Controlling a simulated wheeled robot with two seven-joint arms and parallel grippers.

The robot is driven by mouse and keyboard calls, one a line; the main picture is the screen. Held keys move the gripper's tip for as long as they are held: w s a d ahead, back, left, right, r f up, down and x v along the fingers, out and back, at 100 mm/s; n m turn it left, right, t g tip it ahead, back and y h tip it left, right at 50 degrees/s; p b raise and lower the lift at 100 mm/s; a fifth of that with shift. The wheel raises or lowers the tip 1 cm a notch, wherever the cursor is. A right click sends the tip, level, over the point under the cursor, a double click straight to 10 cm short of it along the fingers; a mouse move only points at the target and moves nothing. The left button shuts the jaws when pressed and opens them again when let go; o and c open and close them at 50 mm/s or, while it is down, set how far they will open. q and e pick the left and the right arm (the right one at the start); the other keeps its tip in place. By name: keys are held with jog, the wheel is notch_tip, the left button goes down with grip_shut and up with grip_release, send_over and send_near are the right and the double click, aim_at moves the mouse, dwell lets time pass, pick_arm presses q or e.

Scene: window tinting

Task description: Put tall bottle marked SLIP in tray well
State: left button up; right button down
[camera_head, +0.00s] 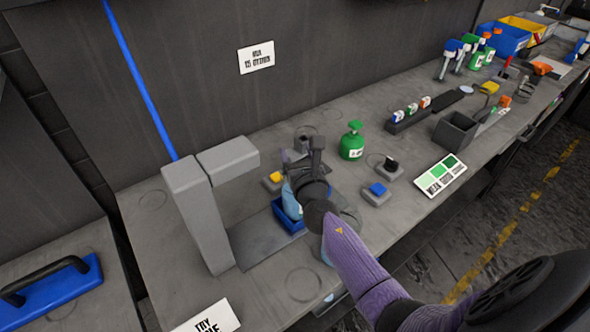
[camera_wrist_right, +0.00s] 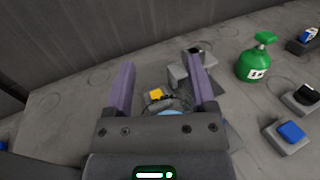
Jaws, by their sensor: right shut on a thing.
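My right gripper (camera_head: 312,150) reaches down over the blue tray (camera_head: 285,220) beside the grey stand. It is shut on a light blue bottle (camera_head: 290,200), which is mostly hidden behind the gripper and wrist. I cannot read any mark on the bottle, nor tell whether its base touches the tray's floor. In the right wrist view a small light blue part of the bottle (camera_wrist_right: 171,113) shows low between the fingers, with dark grey parts around it. My left gripper is not in view.
A grey stand (camera_head: 205,215) rises left of the tray. A green bottle (camera_head: 352,141), a yellow button (camera_head: 275,177), a black-topped block (camera_head: 390,165) and a blue button (camera_head: 377,189) stand around the gripper. A dark box (camera_head: 455,131) stands further right. The front left bench is mostly clear.

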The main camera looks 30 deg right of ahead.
jog(key=shift+f, duration=0.15)
jog(key=shift+p, duration=0.35)
jog(key=shift+c, duration=1.8)
grip_release()
jog(key=shift+f, duration=0.1)
jog(key=o, duration=0.4)
jog(key=shift+c, duration=0.2)
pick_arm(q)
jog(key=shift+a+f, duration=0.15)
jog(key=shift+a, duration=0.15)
